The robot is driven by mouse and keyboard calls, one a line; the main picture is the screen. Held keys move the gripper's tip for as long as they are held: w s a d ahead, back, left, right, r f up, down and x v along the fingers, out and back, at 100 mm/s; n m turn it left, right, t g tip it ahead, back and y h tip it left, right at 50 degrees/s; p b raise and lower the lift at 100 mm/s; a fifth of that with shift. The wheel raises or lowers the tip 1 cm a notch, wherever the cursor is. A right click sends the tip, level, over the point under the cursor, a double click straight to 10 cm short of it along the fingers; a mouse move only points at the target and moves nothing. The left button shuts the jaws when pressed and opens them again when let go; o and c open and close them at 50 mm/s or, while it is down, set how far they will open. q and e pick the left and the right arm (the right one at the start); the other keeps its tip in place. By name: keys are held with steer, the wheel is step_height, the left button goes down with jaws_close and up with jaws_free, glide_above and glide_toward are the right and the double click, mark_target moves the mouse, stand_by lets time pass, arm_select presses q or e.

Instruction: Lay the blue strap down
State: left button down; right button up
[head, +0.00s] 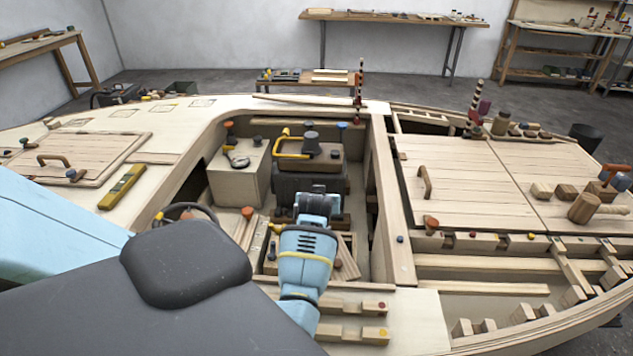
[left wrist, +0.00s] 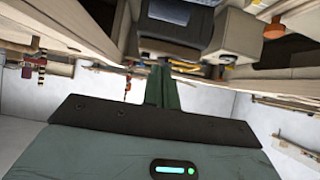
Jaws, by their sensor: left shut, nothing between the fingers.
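I cannot make out a blue strap in either view. My left arm comes in from the left, and its wrist reaches down into the open cockpit well in the head view. My left gripper (head: 318,198) is in front of the dark box (head: 310,182) there, its fingertips hard to see. In the left wrist view the left gripper (left wrist: 161,75) shows its green fingers together, with nothing held. My right gripper is in neither view.
A yellow-handled tool (head: 292,150) lies on the brown case behind the gripper. A pale box (head: 238,175) stands to its left. Wooden well walls (head: 385,215) surround it. A mallet (head: 590,208) lies on the right deck. A yellow level (head: 122,187) lies on the left deck.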

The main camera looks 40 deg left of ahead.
arm_select(q)
steer(key=shift+s+d+r, duration=0.3)
steer(key=shift+d+r, duration=0.05)
steer(key=shift+v, duration=1)
steer(key=shift+s+f, duration=0.1)
steer(key=shift+f, duration=0.1)
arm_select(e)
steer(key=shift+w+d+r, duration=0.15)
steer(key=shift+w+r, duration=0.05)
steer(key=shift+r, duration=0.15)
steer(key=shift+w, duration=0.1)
